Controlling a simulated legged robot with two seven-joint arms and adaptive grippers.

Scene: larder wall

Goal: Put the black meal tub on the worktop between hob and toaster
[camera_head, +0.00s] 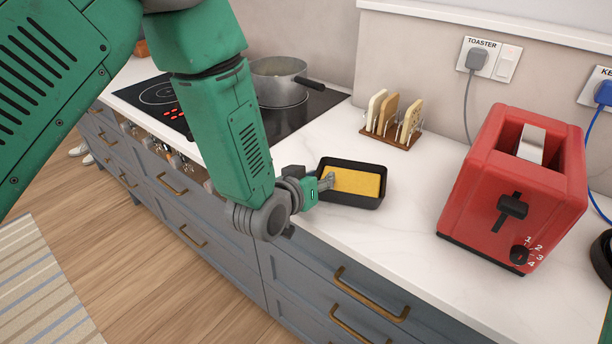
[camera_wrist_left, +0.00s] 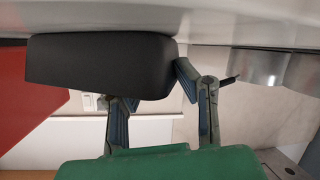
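The black meal tub (camera_head: 350,198), an open rectangular dish with yellow food in it, sits upright on the worktop (camera_head: 405,215) between the hob (camera_head: 290,115) and the red toaster (camera_head: 520,190). My left gripper (camera_head: 325,184) is at the tub's left end, one fingertip reaching over the rim. In the left wrist view, which is upside down, the tub (camera_wrist_left: 100,65) stands against the worktop. The fingers (camera_wrist_left: 155,88) are spread apart around its end, one tip partly hidden by the tub. Contact is unclear. My right gripper is out of view.
A toast rack (camera_head: 393,120) with slices stands behind the tub. A pot (camera_head: 278,82) is on the hob. Drawers with brass handles (camera_head: 370,295) lie below the front edge. Clear worktop lies between tub and toaster.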

